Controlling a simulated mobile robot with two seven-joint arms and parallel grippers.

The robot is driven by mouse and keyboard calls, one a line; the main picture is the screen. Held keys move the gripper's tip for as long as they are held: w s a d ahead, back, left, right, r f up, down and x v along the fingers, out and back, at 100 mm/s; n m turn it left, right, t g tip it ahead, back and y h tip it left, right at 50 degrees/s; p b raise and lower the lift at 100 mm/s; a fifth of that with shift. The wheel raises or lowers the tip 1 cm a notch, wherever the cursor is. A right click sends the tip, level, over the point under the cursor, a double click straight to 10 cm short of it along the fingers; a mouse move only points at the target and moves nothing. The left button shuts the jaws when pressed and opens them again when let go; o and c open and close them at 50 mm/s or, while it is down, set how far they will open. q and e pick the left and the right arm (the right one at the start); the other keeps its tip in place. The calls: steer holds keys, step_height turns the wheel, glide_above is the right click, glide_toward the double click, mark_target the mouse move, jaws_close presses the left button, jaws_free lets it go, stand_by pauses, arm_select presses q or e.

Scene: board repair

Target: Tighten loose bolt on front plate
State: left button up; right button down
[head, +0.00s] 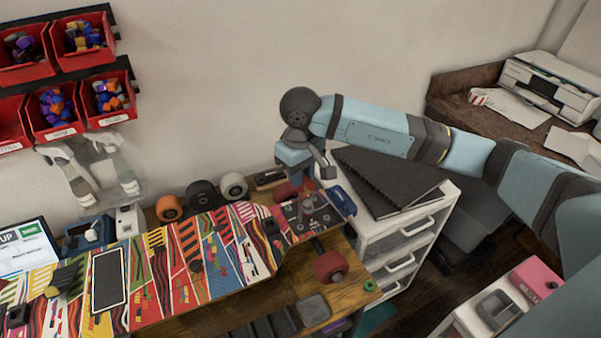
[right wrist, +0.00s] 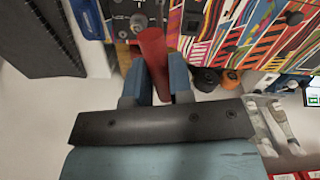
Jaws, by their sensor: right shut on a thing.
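The long, colourfully striped board (head: 215,255) lies across the wooden bench. At its right end is the dark front plate (head: 318,216) with bolts, also showing in the right wrist view (right wrist: 118,8). A round grey bolt head (right wrist: 138,22) stands out on it there. My right gripper (head: 308,180) is above this end of the board, pointing down. In the right wrist view its blue fingers (right wrist: 156,82) are shut on a red, elongated thing (right wrist: 153,52), whose far end lies close to the plate. I cannot tell whether it touches the bolt. My left gripper is out of view.
Orange, black and cream wheels (head: 233,186) stand behind the board. A red wheel (head: 330,266) is at its front right. A white drawer cabinet (head: 405,238) with black folders (head: 385,182) stands to the right. Red bins (head: 60,108) hang on the left wall.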

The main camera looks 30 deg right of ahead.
stand_by(0.4)
steer(key=shift+b, duration=0.5)
stand_by(0.3)
steer(key=shift+b, duration=0.45)
steer(key=shift+f, duration=0.1)
steer(key=shift+f+b, duration=0.35)
steer(key=shift+b, duration=0.4)
